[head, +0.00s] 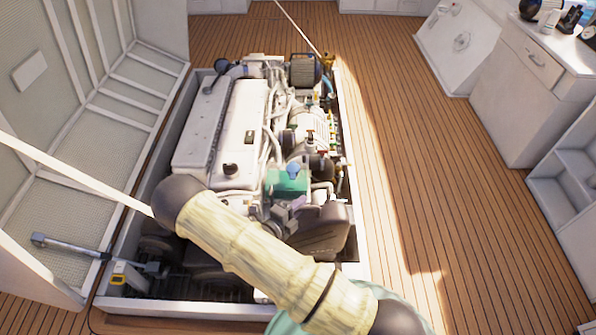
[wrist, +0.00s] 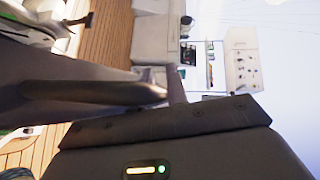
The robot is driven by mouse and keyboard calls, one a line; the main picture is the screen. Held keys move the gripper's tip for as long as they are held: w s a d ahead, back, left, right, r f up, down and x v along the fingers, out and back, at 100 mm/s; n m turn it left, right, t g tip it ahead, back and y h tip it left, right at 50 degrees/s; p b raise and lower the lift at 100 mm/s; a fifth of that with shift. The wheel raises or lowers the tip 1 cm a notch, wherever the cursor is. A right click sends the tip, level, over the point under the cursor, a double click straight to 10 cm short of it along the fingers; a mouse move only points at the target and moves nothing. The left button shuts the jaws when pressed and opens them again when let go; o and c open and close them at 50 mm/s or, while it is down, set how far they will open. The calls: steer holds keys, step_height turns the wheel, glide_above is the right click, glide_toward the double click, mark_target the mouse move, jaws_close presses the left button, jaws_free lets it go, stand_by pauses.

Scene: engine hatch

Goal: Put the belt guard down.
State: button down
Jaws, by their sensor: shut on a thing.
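My gripper (wrist: 174,86) shows close up in the wrist view, with its dark body along the bottom. It is shut on the belt guard (wrist: 45,72), which appears as a dark grey form on the left, with a rounded dark bar running to the finger. In the head view, a dark grey-brown curved cover that looks like the belt guard (head: 322,232) is at the near end of the engine. My arm crosses in front and hides much of the gripper there. I cannot tell whether the guard touches anything below.
The white engine (head: 222,135) sits in the open hatch, whose raised lid (head: 60,110) stands at the left. The plank floor (head: 420,170) right of the hatch is clear, up to white cabinets (head: 510,95).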

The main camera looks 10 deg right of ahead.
mark_target(314, 208)
steer(key=d+r+p, duration=0.1)
steer(key=s+d+r+p, duration=0.1)
steer(key=d+r+p, duration=0.1)
steer(key=r, duration=0.1)
steer(key=shift+s+d, duration=0.15)
steer(key=shift+s, duration=0.15)
steer(key=shift+s+d+r+p, duration=0.2)
steer(key=shift+d+r+p, duration=0.05)
steer(key=shift+d+p, duration=0.1)
steer(key=shift+f, duration=0.1)
